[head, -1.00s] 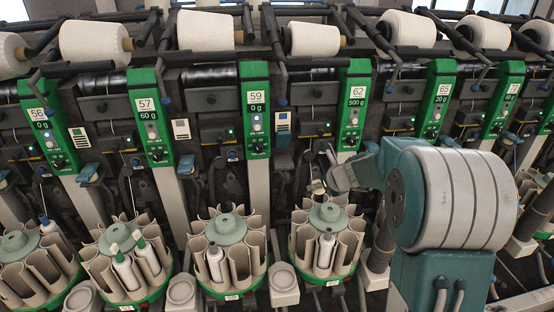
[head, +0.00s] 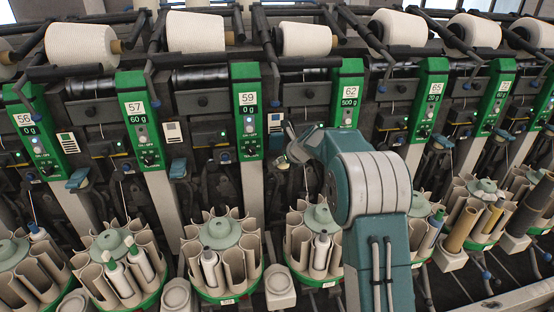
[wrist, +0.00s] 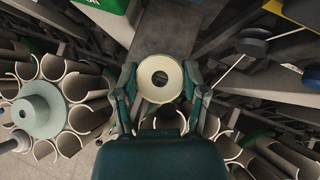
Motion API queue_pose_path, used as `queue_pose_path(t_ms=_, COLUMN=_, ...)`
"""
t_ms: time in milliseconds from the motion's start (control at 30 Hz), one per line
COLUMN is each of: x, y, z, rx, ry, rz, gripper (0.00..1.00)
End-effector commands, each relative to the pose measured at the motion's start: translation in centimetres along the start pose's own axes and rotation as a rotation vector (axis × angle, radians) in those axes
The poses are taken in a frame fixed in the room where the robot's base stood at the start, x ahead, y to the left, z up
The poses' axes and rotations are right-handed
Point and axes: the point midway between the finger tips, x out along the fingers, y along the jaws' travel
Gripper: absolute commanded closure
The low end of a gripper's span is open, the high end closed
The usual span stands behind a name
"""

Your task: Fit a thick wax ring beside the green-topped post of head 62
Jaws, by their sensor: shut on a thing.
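The green-topped post of head 62 (head: 347,100) stands right of centre in the head view, its label reading 62 and 500 g. My gripper (head: 292,150) is left of that post, in the gap between heads 59 and 62. In the wrist view my gripper (wrist: 160,92) is shut on a cream wax ring (wrist: 149,88), with one finger on each side. The ring looks thick-walled, and dark grey shows through its round hole. My arm hides the area below and right of head 62. I cannot tell whether the ring touches anything besides the fingers.
Head 59 (head: 247,105) stands to the left and head 65 (head: 430,95) to the right. Round bobbin magazines (head: 223,233) stand low in front of the heads; one (wrist: 38,111) is at the left in the wrist view. White yarn cones (head: 307,39) hang above.

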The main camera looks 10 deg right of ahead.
Motion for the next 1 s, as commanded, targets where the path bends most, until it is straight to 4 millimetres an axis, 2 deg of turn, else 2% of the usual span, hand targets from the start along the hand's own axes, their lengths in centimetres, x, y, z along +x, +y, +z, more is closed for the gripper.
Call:
queue_pose_path(t_ms=400, x=2.9, y=0.0, z=2.8, rx=-0.001, ry=-0.001, rz=-0.001, gripper=0.76)
queue_pose_path(t_ms=500, x=3.6, y=0.0, z=1.8, rx=0.002, ry=0.002, rz=0.0, gripper=0.76)
queue_pose_path(t_ms=867, x=3.8, y=0.0, z=1.5, rx=0.001, ry=0.0, rz=-0.001, gripper=0.76)
queue_pose_path(t_ms=900, x=3.8, y=0.0, z=1.5, rx=0.001, ry=0.0, rz=-0.001, gripper=0.35)
queue_pose_path(t_ms=967, x=3.8, y=0.0, z=1.5, rx=0.001, ry=0.0, rz=-0.001, gripper=0.09)
queue_pose_path(t_ms=1000, x=3.8, y=0.0, z=1.5, rx=0.001, ry=0.0, rz=-0.001, gripper=0.09)
